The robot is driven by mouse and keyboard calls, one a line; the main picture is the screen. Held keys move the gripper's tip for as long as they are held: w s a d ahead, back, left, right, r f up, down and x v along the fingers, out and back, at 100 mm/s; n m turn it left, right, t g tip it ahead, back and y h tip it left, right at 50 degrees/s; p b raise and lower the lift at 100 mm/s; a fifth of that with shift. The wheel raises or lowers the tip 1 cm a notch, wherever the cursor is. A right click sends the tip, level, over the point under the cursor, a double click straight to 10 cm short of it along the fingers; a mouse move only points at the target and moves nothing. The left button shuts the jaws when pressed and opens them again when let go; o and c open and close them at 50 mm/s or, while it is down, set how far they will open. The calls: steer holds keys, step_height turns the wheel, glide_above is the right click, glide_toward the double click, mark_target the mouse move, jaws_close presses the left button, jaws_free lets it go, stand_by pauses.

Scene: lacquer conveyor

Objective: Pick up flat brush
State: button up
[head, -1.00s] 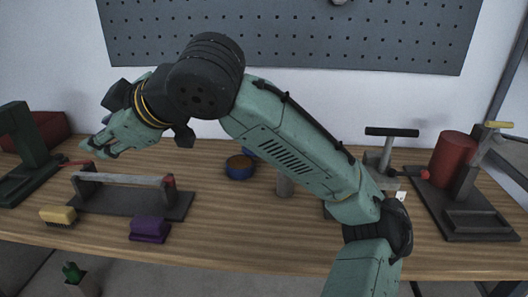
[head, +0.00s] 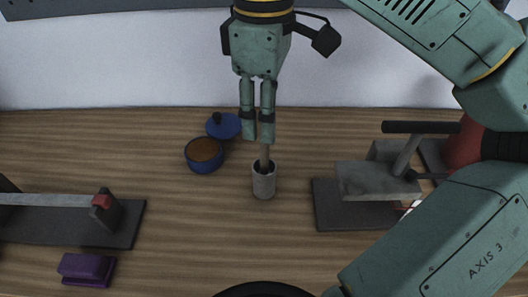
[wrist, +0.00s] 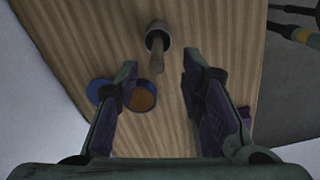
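A brown wooden handle (head: 265,157), apparently the flat brush's, stands up out of a grey cup (head: 264,184) on the bench. The cup hides its lower end, so I see no bristles. In the wrist view the handle (wrist: 155,60) leans out of the cup (wrist: 157,38), just beyond my fingertips and between their lines. My gripper (head: 258,141) points down above the cup, with the handle's top right by the fingertips in the head view. In the wrist view its two fingers (wrist: 160,68) are well apart with nothing between them.
A blue bowl with brown contents (head: 205,153) and its blue lid (head: 224,125) lie left of the cup. A grey press-like tool on a dark base (head: 350,215) stands right. A dark stand (head: 125,222) and purple block (head: 88,268) are left. Bench in front of the cup is clear.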

steer(key=p, duration=0.2)
glide_above(264, 172)
steer(key=f, duration=0.8)
steer(key=shift+w, duration=0.4)
jaws_close()
